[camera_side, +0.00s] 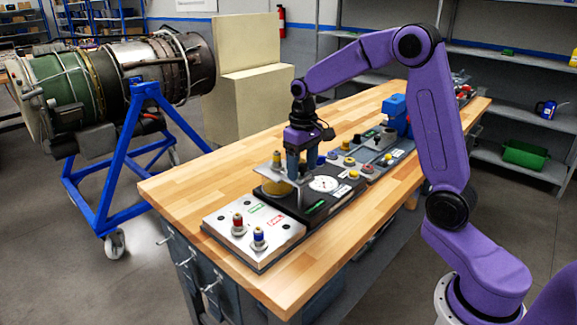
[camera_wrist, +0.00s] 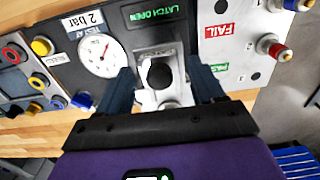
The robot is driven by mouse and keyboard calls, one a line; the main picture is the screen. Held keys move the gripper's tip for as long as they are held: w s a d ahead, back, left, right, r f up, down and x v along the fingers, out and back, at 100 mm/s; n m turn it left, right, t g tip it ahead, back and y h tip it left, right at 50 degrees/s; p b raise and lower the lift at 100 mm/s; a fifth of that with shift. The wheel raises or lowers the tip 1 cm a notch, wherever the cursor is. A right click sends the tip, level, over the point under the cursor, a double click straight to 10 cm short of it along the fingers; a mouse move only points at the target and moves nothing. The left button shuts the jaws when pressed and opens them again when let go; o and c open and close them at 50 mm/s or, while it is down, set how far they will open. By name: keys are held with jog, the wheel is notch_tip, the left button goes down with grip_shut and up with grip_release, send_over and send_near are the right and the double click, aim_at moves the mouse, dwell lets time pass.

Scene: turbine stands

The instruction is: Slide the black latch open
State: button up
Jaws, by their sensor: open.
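In the wrist view the black latch knob (camera_wrist: 160,75) is round and sits on a bright metal plate, below a green-lettered LATCH OPEN label (camera_wrist: 152,13). My gripper (camera_wrist: 160,68) is open, with one dark finger to the left of the knob and one to the right. I cannot tell whether either finger touches it. In the side view my gripper (camera_side: 302,165) points down over the black panel section with the dial. The knob is not clear there, near the fingers and a metal bracket.
A white dial (camera_wrist: 98,56) marked 2 bar lies left of the latch. A silver FAIL/PASS panel (camera_side: 255,228) with red and blue plugs is at the bench's near end. Other panels with coloured knobs run toward the back. The wooden bench (camera_side: 200,180) has clear space at left.

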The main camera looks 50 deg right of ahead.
aim_at(302, 164)
jog(key=shift+r, duration=0.15)
jog(key=shift+r, duration=3.35)
jog(key=s+a+f+n, duration=0.2)
jog(key=s+a+n, duration=0.4)
jog(key=s+a, duration=0.65)
jog(key=s+f+n, duration=0.2)
jog(key=s+n, duration=0.1)
jog(key=s, duration=0.6)
jog(key=s+d+f+n, duration=0.1)
jog(key=s+f+n, duration=0.1)
jog(key=s, duration=0.8)
jog(key=shift+d+f+n, duration=0.25)
jog(key=shift+f+n, duration=0.05)
jog(key=shift+n, duration=0.5)
